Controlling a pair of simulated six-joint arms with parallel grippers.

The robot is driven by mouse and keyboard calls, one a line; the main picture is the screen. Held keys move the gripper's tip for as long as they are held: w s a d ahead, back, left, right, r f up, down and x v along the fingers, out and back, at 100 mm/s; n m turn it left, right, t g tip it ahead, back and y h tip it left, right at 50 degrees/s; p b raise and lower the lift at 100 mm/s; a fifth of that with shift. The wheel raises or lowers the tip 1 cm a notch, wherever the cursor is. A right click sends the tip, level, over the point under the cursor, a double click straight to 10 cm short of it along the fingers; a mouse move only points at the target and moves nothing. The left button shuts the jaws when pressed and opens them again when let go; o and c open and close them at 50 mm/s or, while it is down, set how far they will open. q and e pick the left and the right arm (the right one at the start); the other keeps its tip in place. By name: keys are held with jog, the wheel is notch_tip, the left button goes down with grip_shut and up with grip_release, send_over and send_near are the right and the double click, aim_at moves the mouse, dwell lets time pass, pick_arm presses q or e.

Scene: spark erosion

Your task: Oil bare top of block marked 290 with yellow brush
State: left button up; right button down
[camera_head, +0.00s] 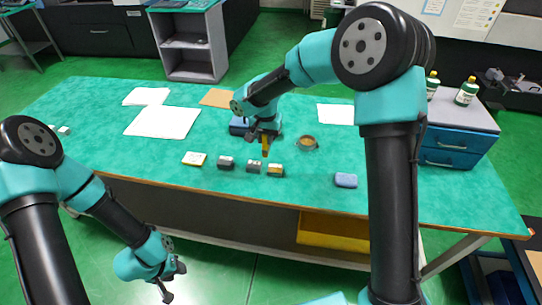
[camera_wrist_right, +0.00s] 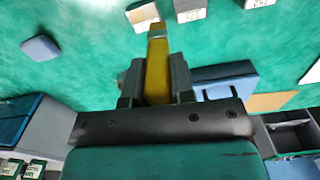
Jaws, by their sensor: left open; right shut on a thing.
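My right gripper (camera_head: 265,134) is shut on the yellow brush (camera_head: 265,147), which points down over the table. In the right wrist view the brush (camera_wrist_right: 157,55) sits between the fingers, its end close to a block with a tan top (camera_wrist_right: 142,13). I cannot tell whether they touch. In the head view this block (camera_head: 275,170) is the right one of a row, beside a middle block (camera_head: 253,166) and a left block (camera_head: 225,162), both dark-sided with grey tops. Their numbers are not clearly readable. My left gripper (camera_head: 172,284) is open and empty, off the table's front edge.
A small round dish (camera_head: 307,143) stands right of the brush. A blue pad (camera_head: 346,180) lies further right. A yellow-and-white piece (camera_head: 195,159) lies left of the row. White sheets (camera_head: 163,122) lie at the back left. Blue drawers (camera_head: 452,144) with bottles stand at the right.

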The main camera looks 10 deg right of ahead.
aim_at(266, 155)
jog(key=shift+f, duration=0.15)
dwell(0.3)
jog(key=shift+f, duration=3.6)
jog(key=shift+d+f, duration=0.2)
jog(key=shift+f, duration=0.05)
jog(key=shift+s+d, duration=0.25)
jog(key=shift+d, duration=0.3)
jog(key=shift+s+d, duration=0.25)
jog(key=shift+d, duration=0.3)
jog(key=shift+s+d, duration=0.25)
jog(key=shift+d, duration=0.55)
jog(key=a, duration=0.1)
jog(key=w+a, duration=0.1)
jog(key=a, duration=0.2)
jog(key=shift+w+a, duration=0.1)
jog(key=shift+w, duration=0.15)
jog(key=shift+r, duration=4)
